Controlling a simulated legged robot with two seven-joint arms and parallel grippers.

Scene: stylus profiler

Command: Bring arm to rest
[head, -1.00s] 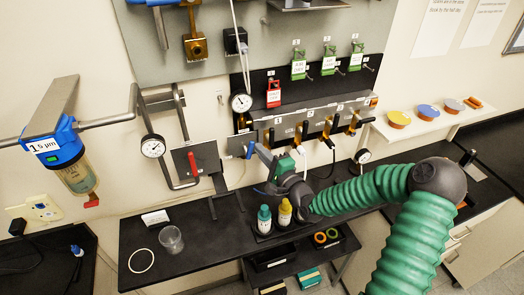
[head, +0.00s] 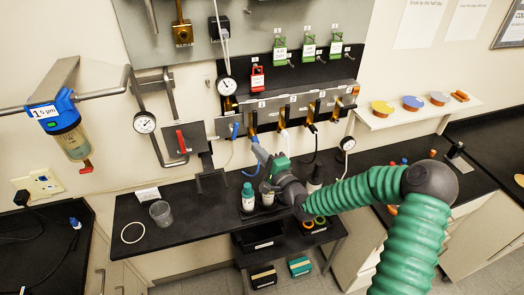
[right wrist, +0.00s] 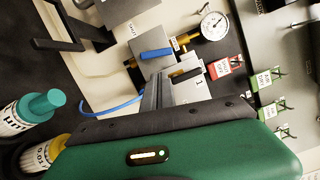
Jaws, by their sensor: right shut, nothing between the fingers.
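My right gripper (head: 257,148) is shut and empty, at the end of my green-sleeved arm. It is in front of the valve manifold (head: 295,105), below and right of the blue valve lever (head: 234,130), with a visible gap to it. In the right wrist view its fingers (right wrist: 152,92) are together, pointing toward the manifold, and the blue lever (right wrist: 156,54) shows beyond them. The teal-capped bottle (head: 248,197) stands on the bench just below the gripper. A yellow-capped bottle (right wrist: 50,150) beside it is partly hidden. My left gripper is not in view.
The black bench (head: 180,230) has free room at left, with a clear cup (head: 160,212) and a white ring (head: 132,232). A shelf with coloured discs (head: 412,102) is at right.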

